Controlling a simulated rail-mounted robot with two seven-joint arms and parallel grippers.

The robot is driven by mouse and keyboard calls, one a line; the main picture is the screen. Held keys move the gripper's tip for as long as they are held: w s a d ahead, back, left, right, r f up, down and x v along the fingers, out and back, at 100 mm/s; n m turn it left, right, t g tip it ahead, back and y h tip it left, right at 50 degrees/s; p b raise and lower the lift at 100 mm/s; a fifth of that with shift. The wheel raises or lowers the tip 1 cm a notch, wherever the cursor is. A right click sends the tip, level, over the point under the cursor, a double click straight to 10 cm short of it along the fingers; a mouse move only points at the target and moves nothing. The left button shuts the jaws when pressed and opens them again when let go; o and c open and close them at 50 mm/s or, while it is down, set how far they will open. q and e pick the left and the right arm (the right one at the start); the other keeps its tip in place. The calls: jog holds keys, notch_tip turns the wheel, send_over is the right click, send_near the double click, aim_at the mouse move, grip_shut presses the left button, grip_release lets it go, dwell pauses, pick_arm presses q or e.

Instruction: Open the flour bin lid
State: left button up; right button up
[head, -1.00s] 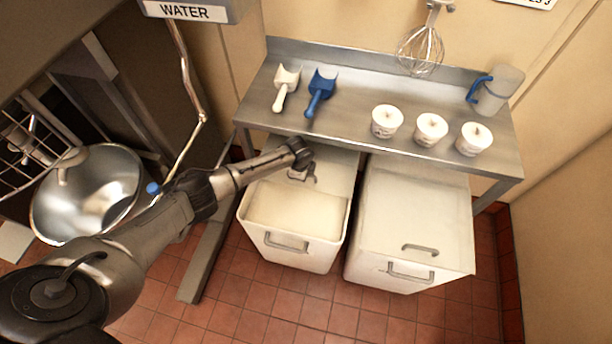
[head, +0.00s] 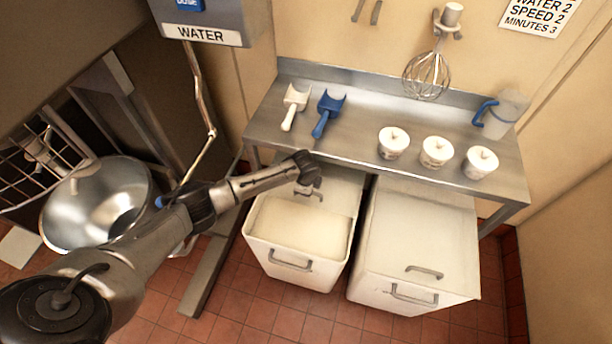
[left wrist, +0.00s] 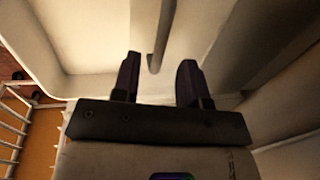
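The left white bin (head: 297,268) stands open under the steel table, with pale flour-like contents (head: 303,222) visible in its front part. Its lid (head: 340,183) is back at the rear, partly under the table, with a grey handle (head: 309,193) near my left gripper (head: 312,170). In the left wrist view my left gripper (left wrist: 158,82) has its two dark fingers apart. A grey handle bar (left wrist: 161,38) shows between and beyond the fingertips, without visible contact. My right gripper is not in view.
A second bin (head: 412,250) with its lid shut stands to the right. The table (head: 355,135) above holds a white scoop (head: 294,105), a blue scoop (head: 327,112), three lidded tubs and a jug (head: 503,115). A steel bowl (head: 95,205) is at left.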

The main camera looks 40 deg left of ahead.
pick_arm(q)
notch_tip(320, 180, up, 10)
jog(key=s+p, duration=0.1)
jog(key=p, duration=0.1)
jog(key=shift+s+d, duration=0.4)
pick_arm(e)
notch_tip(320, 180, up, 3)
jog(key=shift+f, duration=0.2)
pick_arm(q)
jog(key=shift+c, duration=0.5)
